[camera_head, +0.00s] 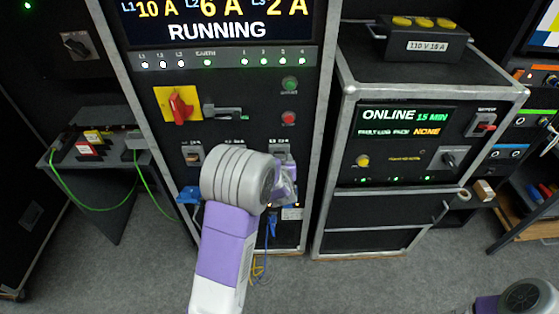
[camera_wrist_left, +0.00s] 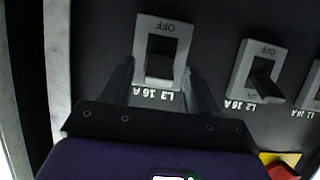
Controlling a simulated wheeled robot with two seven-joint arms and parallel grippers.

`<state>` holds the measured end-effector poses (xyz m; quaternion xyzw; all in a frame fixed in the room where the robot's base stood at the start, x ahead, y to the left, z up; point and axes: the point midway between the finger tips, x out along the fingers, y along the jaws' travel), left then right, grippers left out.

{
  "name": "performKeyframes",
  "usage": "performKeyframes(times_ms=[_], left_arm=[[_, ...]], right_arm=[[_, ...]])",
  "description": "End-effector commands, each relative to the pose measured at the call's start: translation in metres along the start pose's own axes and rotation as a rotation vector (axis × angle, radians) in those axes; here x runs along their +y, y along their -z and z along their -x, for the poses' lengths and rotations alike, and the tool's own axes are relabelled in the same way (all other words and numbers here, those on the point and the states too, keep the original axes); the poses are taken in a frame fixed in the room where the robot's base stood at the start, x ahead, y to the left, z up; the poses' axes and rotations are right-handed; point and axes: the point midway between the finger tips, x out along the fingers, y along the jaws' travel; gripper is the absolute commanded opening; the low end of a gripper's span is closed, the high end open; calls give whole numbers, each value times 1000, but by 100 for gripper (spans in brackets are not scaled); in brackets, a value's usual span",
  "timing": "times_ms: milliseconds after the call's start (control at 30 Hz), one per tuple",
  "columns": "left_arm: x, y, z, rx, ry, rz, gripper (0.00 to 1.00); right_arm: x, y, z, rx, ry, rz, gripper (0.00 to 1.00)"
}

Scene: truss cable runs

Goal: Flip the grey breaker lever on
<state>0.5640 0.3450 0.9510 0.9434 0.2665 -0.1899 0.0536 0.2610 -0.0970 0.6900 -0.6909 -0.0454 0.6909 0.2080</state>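In the left wrist view, a grey-framed breaker marked 16 A (camera_wrist_left: 160,40) sits on the black panel, its lettering upside down. Its dark lever (camera_wrist_left: 160,68) lies at the end of the frame away from the OFF mark. My left gripper (camera_wrist_left: 158,74) is open, one finger on each side of this breaker; contact is not clear. In the head view, my left wrist covers much of the breaker row, and the left gripper (camera_head: 285,185) is partly hidden in front of the panel. Part of a grey breaker (camera_head: 281,147) shows just above it. My right gripper is out of view.
A second breaker (camera_wrist_left: 256,70) is right beside it in the wrist view, with another at the edge. A red rotary switch (camera_head: 180,107) and a grey handle (camera_head: 222,112) sit above the breakers. A black cabinet (camera_head: 400,210) stands right; blue cables (camera_head: 271,225) hang below.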

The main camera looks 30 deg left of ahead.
Motion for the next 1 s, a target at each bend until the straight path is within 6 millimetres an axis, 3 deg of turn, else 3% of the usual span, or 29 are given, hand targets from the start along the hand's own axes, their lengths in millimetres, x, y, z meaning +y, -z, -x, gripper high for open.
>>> performKeyframes(times_ms=[267, 700, 1000], left_arm=[[1, 2, 8, 2, -2, 1, 60], [1, 1, 71, 0, -2, 1, 60], [0, 0, 76, 1, 0, 0, 60]], right_arm=[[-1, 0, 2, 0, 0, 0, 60], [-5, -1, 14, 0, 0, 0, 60], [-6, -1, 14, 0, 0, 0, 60]])
